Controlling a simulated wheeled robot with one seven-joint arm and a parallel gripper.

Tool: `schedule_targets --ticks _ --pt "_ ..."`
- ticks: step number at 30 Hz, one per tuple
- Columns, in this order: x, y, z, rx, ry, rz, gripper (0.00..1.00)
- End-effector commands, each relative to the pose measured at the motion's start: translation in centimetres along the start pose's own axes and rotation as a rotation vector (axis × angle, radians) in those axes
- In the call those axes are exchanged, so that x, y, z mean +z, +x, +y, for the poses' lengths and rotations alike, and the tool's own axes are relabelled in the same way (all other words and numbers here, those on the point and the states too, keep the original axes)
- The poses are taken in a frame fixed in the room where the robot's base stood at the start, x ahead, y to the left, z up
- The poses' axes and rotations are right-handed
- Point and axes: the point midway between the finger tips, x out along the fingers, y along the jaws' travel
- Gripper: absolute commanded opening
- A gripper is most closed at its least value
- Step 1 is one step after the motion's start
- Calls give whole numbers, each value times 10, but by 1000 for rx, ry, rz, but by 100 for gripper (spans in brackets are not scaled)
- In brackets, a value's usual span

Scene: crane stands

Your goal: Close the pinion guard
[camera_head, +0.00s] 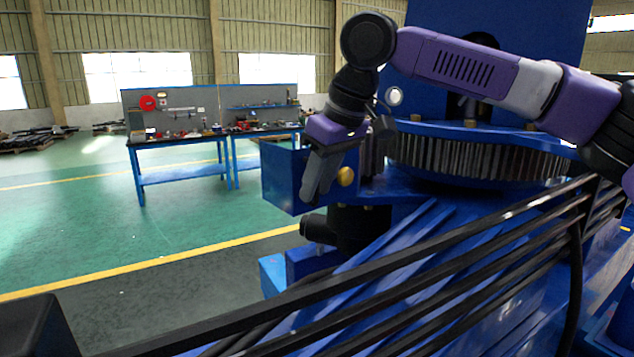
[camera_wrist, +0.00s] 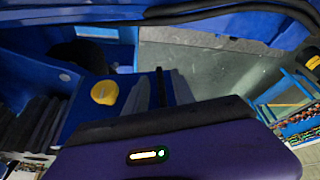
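The pinion guard (camera_head: 282,176) is a blue box-like cover with a round yellow knob (camera_head: 346,177). It stands out to the left of the large toothed ring (camera_head: 480,158), beside the partly hidden pinion. My gripper (camera_head: 310,192) points down in front of the guard's face, just left of the knob. In the wrist view the yellow knob (camera_wrist: 104,92) lies left of my gripper (camera_wrist: 163,88), clear of the fingers. The fingers look apart, with a thin dark bar between them. I cannot tell whether they touch the guard.
Black hoses (camera_head: 400,275) run across the foreground over blue crane parts. A dark motor (camera_head: 345,228) sits below the guard. Blue workbenches (camera_head: 180,150) with tools stand at the back left. The green floor (camera_head: 120,225) between is clear.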

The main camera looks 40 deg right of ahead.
Motion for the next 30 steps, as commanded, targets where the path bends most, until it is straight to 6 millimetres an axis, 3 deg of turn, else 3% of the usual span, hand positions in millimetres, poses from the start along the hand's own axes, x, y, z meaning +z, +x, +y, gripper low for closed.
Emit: schedule_targets --ticks 10,15,30 --pt "0 6 0 0 0 0 31" --pt "0 6 0 0 0 1 0" --pt "0 5 0 -1 1 1 0"
